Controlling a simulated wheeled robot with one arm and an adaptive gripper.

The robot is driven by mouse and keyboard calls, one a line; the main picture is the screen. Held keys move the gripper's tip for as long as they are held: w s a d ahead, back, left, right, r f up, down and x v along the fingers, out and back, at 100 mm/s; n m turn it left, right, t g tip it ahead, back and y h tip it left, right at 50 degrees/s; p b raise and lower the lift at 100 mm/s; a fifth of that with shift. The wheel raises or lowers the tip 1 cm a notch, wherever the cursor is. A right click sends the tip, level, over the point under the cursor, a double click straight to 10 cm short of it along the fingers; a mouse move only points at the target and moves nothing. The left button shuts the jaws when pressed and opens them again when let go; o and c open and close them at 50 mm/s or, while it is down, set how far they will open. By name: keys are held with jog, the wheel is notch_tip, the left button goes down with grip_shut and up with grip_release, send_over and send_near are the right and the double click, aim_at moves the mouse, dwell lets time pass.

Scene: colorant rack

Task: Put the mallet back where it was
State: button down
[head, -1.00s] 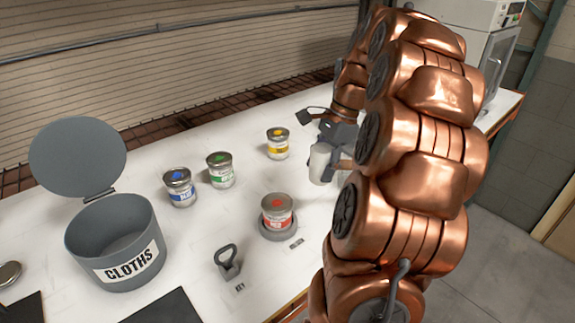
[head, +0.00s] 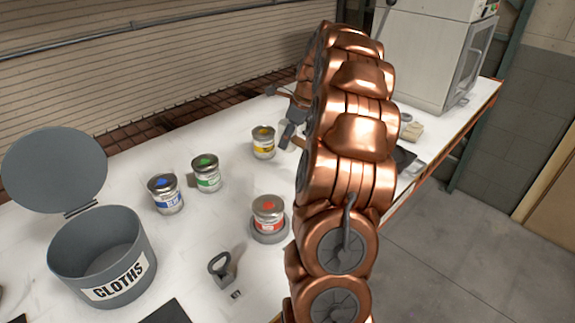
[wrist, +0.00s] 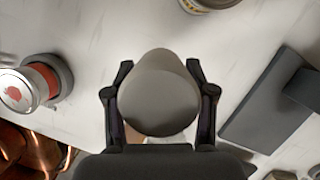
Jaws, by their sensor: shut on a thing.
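The mallet (wrist: 158,100) shows in the wrist view as a pale grey, rounded head between my fingers. My gripper (wrist: 160,72) is shut on it, with one dark finger on each side. The mallet's handle is mostly hidden below the head. The mallet hangs over the white table, but its height cannot be told. In the head view, my copper arm hides most of the gripper and the mallet. A dark grey flat piece with a raised block (wrist: 265,105) lies right of the mallet in the wrist view.
A red can (head: 268,212) stands on a round grey base. Yellow (head: 263,143), green (head: 206,173) and blue (head: 165,194) cans stand left of my arm. A grey key-like tool (head: 221,268) and an open CLOTHS bin (head: 98,252) are nearer. A cabinet (head: 425,60) stands behind.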

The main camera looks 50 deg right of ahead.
jog(key=shift+f+p, duration=1.2)
jog(key=shift+f, duration=3.15)
jog(key=shift+f, duration=0.15)
jog(key=shift+c, duration=1.9)
grip_release()
jog(key=b+v, duration=0.3)
jog(key=v, duration=0.9)
jog(key=shift+b, duration=0.35)
